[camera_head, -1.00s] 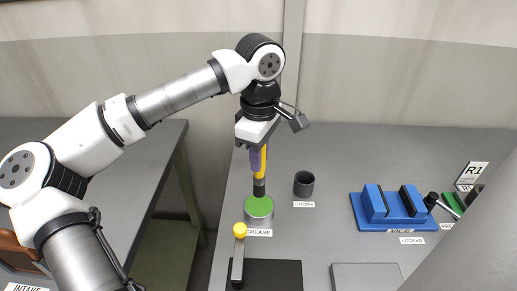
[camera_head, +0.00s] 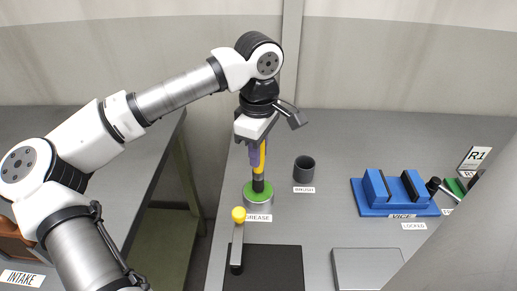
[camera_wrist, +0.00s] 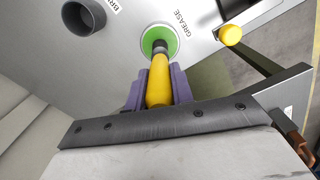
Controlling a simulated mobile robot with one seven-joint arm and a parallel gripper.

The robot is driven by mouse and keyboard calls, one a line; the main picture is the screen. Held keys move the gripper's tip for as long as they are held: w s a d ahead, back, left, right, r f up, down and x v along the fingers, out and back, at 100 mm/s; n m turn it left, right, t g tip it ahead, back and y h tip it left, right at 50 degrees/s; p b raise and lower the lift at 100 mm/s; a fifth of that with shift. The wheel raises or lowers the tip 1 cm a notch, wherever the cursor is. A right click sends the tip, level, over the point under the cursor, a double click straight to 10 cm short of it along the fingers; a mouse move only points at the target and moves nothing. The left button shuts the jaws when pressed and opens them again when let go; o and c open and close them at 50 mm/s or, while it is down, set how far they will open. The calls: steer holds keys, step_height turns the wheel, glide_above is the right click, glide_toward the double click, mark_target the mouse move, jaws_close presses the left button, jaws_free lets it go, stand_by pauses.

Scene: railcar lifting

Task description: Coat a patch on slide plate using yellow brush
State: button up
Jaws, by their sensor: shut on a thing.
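My gripper (camera_head: 256,153) has purple fingers shut on the yellow brush (camera_head: 263,157). The brush points down, with its dark end over the green top of the grease pot (camera_head: 248,191). In the wrist view, the yellow handle (camera_wrist: 158,82) lies between my fingers (camera_wrist: 157,92), and the dark end overlaps the pot's green top (camera_wrist: 168,35). I cannot tell for certain whether the brush touches the grease. A flat grey plate (camera_head: 367,268) at the front of the bench may be the slide plate; it carries no readable label.
A dark empty cup (camera_head: 304,169) labelled BRUSH stands right of the pot. A blue vice (camera_head: 395,195) stands at right. The bench behind the cup is clear.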

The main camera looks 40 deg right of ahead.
steer(key=shift+f+b, duration=0.6)
steer(key=shift+b, duration=0.1)
stand_by(1.8)
steer(key=shift+r, duration=0.1)
steer(key=shift+r+p, duration=2.1)
steer(key=shift+r, duration=1.4)
